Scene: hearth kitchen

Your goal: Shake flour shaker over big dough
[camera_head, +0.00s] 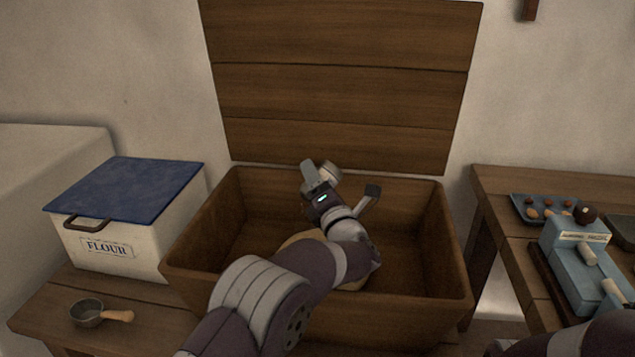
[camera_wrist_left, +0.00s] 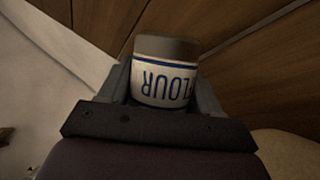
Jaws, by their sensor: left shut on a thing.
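The flour shaker (camera_wrist_left: 163,80) is white with blue bands, a grey-brown end and the word FLOUR, which reads upside down in the left wrist view. My left gripper (camera_head: 319,174) is shut on it, with a finger on each side in the left wrist view. In the head view the gripper is above the open wooden trough, and the shaker is mostly hidden. The big dough (camera_head: 300,238) is a pale mass in the trough, largely covered by my left arm. A pale rounded surface, probably the dough, shows in the left wrist view (camera_wrist_left: 288,150). My right gripper is not seen.
The wooden trough (camera_head: 185,262) has its lid (camera_head: 340,85) standing open behind it. A white flour bin (camera_head: 150,250) with a blue lid and a small metal scoop (camera_head: 87,312) are at left. A table (camera_head: 500,185) at right holds a blue scale (camera_head: 580,262) and a blue tray (camera_head: 522,208).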

